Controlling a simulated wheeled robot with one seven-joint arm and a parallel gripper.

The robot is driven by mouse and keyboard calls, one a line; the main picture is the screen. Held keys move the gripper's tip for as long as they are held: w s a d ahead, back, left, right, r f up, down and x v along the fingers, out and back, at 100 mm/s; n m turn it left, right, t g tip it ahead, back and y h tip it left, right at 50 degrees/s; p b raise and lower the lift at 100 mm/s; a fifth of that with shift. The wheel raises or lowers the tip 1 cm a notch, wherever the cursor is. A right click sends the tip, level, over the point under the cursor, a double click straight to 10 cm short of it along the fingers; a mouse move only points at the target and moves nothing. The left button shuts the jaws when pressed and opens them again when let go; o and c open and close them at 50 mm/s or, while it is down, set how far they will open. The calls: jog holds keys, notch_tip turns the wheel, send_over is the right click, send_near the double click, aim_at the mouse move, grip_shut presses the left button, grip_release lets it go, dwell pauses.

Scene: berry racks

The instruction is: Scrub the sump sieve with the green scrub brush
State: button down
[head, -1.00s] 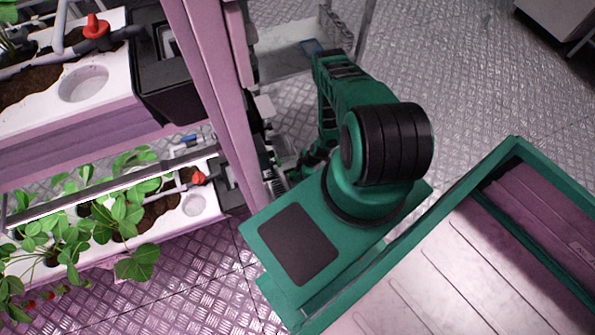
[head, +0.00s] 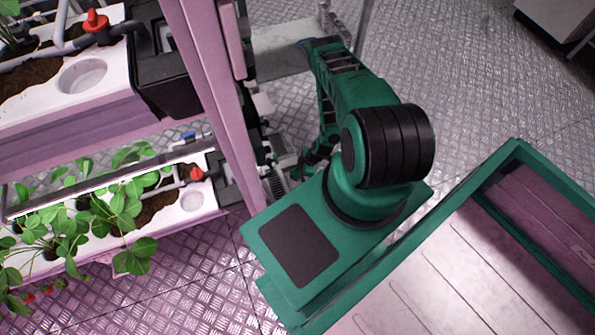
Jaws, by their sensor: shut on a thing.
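My gripper (head: 300,172) is small and mostly hidden at the end of my green arm, low beside the pink rack post. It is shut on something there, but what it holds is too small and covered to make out. A pale, comb-like edged part (head: 274,184) shows just left of it by the post; I cannot tell whether this belongs to the sump sieve or the brush. Neither the sieve nor the green scrub brush can be clearly told apart here.
The pink rack post (head: 212,95) stands close left of my arm. White planters hold soil, strawberry plants (head: 125,205) and red valves (head: 96,21). A pale panel (head: 283,62) lies behind the post. Open metal floor (head: 465,75) is at the right.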

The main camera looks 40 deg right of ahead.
aim_at(295, 173)
jog(key=shift+a+r, duration=0.1)
jog(key=shift+r, duration=1.65)
